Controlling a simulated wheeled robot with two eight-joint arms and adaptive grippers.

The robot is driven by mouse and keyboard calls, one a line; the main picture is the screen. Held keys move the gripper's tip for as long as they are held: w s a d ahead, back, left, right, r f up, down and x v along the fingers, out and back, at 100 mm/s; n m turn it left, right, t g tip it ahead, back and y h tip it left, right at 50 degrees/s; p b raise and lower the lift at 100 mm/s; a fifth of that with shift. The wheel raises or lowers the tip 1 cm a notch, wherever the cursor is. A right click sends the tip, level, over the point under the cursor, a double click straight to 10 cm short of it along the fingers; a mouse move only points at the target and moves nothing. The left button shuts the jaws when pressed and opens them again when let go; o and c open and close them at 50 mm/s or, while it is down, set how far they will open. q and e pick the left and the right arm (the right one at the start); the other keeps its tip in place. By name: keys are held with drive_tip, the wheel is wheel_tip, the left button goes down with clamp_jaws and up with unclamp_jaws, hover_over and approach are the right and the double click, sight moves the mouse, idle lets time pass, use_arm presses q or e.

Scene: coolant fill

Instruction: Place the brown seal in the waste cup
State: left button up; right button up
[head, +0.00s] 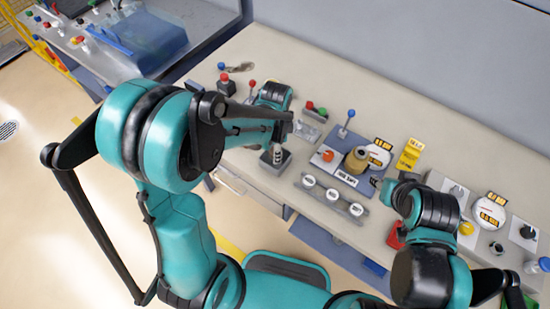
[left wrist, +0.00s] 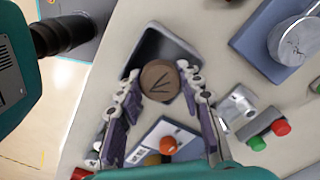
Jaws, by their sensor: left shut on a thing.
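The brown seal (left wrist: 160,80), a round disc with dark marks on its face, is between the fingertips of my left gripper (left wrist: 162,76) in the left wrist view. The gripper is shut on it. A dark grey square container (left wrist: 152,44), which looks like the waste cup, lies just behind the seal in that view and is partly covered by it. In the head view the left gripper (head: 278,147) is over the dark container (head: 265,163). The seal cannot be made out there. My right arm shows at the right, but its fingers are hidden.
A blue plate with a brass-coloured cap (head: 357,160) and an orange knob (head: 327,156) stands right of the container. A rack with several white-topped round pieces (head: 332,196) lies in front. Joysticks, buttons and yellow-labelled gauges (head: 488,212) crowd the bench.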

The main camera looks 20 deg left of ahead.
use_arm(q)
wheel_tip(320, 180, down, 4)
drive_tip(key=shift+f+b, duration=0.15)
drive_tip(key=shift+b, duration=0.55)
drive_tip(key=o, duration=0.5)
drive_tip(key=shift+f, duration=0.1)
drive_tip(key=shift+o, duration=0.6)
